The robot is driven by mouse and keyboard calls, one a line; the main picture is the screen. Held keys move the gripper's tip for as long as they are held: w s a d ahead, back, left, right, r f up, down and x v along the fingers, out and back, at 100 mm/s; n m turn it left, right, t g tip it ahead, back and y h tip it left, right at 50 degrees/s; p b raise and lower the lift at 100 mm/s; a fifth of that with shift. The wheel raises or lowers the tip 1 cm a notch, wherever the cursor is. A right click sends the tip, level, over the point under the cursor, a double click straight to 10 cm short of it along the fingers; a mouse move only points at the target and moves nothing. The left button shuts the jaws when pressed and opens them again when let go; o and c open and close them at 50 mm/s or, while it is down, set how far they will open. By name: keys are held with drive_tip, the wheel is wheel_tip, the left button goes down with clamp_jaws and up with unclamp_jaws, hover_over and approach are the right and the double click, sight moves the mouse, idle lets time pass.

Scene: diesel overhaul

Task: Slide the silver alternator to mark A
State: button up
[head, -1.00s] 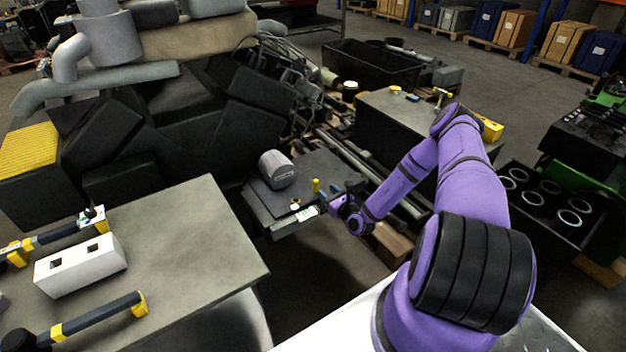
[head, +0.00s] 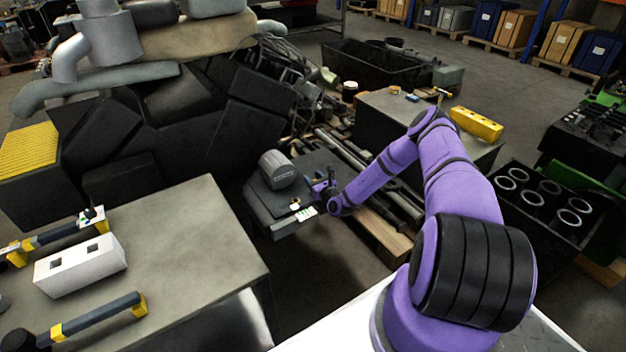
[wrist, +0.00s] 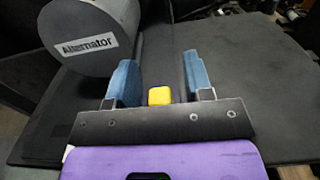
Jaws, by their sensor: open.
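The silver alternator (head: 278,170) is a grey cylinder lying on a dark flat plate (head: 262,203) in the head view. Its round end with the "Alternator" label fills the upper left of the wrist view (wrist: 85,60). My gripper (head: 318,188) is at the right side of the plate, to the right of the alternator. In the wrist view my gripper (wrist: 160,82) is open, with blue fingers. The left finger is close to the alternator; I cannot tell if they touch. A small yellow piece (wrist: 160,96) shows between the fingers. I cannot make out a mark A.
A small white label (head: 307,212) is at the plate's front edge. Dark machinery stands behind and left of the plate. A grey table (head: 190,240) with tools is at front left, and a grey workbench (head: 380,122) stands behind my arm.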

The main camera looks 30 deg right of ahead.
clamp_jaws()
drive_tip(key=shift+d, duration=0.75)
unclamp_jaws()
drive_tip(key=shift+s, duration=0.1)
drive_tip(key=s, duration=1)
drive_tip(key=shift+s, duration=0.3)
drive_tip(key=shift+d, duration=0.15)
